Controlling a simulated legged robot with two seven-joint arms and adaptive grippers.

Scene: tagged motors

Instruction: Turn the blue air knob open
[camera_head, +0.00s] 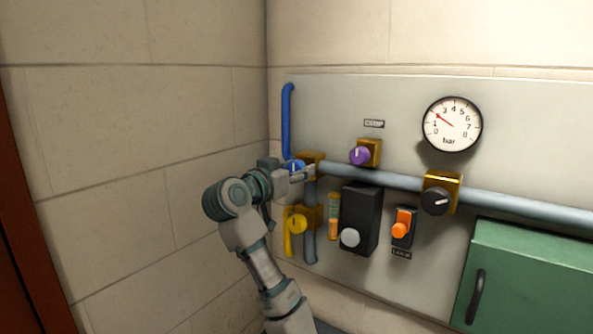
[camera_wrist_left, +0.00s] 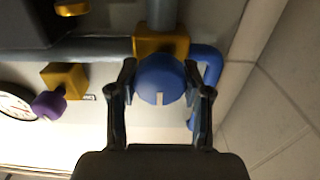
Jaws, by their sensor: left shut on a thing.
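The blue air knob (camera_head: 297,166) sits on a yellow valve block (camera_head: 316,158) where the blue pipe meets the grey pipe. In the left wrist view the blue knob (camera_wrist_left: 160,80) is round with a pale mark at its edge, in front of its yellow block (camera_wrist_left: 160,45). My left gripper (camera_head: 300,172) is at the knob; in the wrist view its two fingers (camera_wrist_left: 160,84) are on either side of the knob, shut on it. In the head view the gripper partly hides the knob. My right gripper is not in view.
A purple knob (camera_head: 360,155), black knob (camera_head: 436,201), yellow knob (camera_head: 297,224) and orange switch (camera_head: 401,229) are on the panel (camera_head: 340,105). The gauge (camera_head: 452,124) needle points near 1 to 2. A green cabinet (camera_head: 530,275) is lower right. A tiled wall (camera_head: 140,150) is close left.

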